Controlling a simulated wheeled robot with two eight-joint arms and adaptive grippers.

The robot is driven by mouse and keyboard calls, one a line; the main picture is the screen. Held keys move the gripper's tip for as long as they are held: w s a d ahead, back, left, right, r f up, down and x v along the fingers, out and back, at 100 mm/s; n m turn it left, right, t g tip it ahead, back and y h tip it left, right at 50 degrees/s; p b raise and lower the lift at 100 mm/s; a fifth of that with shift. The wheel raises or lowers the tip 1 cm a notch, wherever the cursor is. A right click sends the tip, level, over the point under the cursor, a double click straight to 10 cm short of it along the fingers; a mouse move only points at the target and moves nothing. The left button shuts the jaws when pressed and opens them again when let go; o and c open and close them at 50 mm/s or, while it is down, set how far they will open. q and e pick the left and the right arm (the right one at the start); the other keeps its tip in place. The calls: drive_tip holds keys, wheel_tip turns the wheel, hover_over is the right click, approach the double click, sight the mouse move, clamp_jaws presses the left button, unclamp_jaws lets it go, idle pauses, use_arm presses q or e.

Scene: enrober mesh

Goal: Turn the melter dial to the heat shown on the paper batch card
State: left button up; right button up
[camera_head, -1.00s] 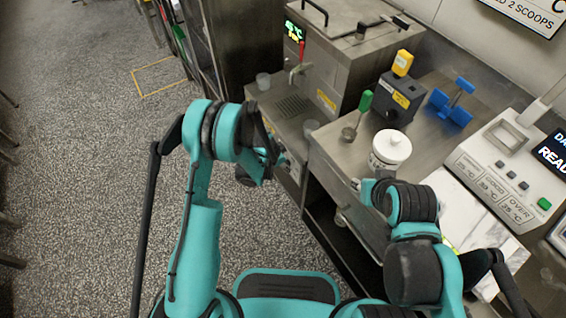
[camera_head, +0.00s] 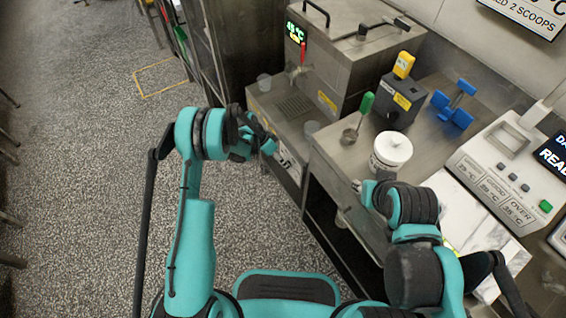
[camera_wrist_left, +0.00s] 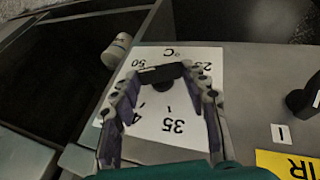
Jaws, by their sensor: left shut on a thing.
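In the head view my left gripper (camera_head: 262,146) is at the front of the steel melter (camera_head: 345,70), which has a green display (camera_head: 295,32) that seems to read 45 °C. My right gripper (camera_head: 366,187) is beside the white tub (camera_head: 389,153); its fingers are mostly hidden. I cannot make out a paper batch card.
A green-handled scoop (camera_head: 360,115), a dark box with a yellow switch (camera_head: 402,98) and a blue object (camera_head: 453,105) stand on the counter. A white device with a screen (camera_head: 500,165) is at right. A wall sign (camera_head: 525,15) is partly cut off.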

use_arm(q)
drive_tip(key=shift+w+a+f+g+h, duration=0.1)
drive_tip(key=shift+w+a+g+h, duration=0.05)
drive_tip(key=shift+g+h, duration=0.3)
drive_tip(key=shift+g, duration=0.25)
drive_tip(key=o, duration=1.2)
drive_tip(key=shift+c, duration=0.2)
drive_tip(key=v, duration=1.2)
